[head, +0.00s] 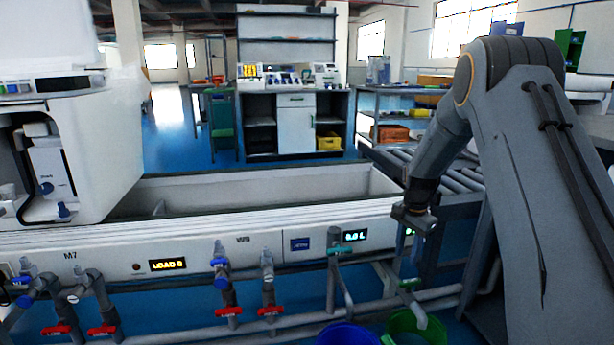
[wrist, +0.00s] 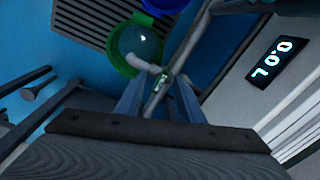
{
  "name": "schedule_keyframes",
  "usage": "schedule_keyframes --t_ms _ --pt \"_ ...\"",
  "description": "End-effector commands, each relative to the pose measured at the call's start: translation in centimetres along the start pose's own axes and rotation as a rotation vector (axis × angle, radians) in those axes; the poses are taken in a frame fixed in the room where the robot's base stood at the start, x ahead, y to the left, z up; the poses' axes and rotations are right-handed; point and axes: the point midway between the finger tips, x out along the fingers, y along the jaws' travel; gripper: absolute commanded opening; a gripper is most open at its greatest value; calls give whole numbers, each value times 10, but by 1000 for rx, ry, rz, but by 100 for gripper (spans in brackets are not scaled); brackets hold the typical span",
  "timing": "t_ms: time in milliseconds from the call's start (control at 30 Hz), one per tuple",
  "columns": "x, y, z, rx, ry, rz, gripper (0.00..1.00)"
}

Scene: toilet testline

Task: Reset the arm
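My arm comes down from the right in the head view. My gripper (head: 414,250) points down in front of the right end of the white test trough (head: 250,197). In the wrist view my gripper (wrist: 160,92) has its two bluish fingers apart, with nothing held. A grey pipe and a small green valve handle (wrist: 163,84) show between and beyond the fingers. In the head view the green handle (head: 408,284) sits just below my gripper, on the rightmost outlet pipe.
A green bucket (head: 428,328) and a blue bucket (head: 347,334) stand below the outlets. Pipes with red handles (head: 228,312) run along the front. A lit display (head: 354,235) is left of my gripper. A roller conveyor (head: 455,180) lies behind it. A white machine (head: 90,150) stands left.

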Motion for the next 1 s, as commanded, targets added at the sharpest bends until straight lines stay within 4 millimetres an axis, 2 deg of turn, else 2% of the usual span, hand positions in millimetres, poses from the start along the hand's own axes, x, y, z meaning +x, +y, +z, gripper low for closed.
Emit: schedule_keyframes --t_ms 33,100,267,433,600,1000 --pt "-16 6 17 -64 8 -10 34" --pt "-33 17 38 -157 19 -22 34" --pt "-66 47 90 -368 45 -47 34" --pt "-91 90 146 -591 78 -69 34" --pt "-104 132 192 -774 106 -84 34" --pt "-111 204 258 -1047 155 -101 34"
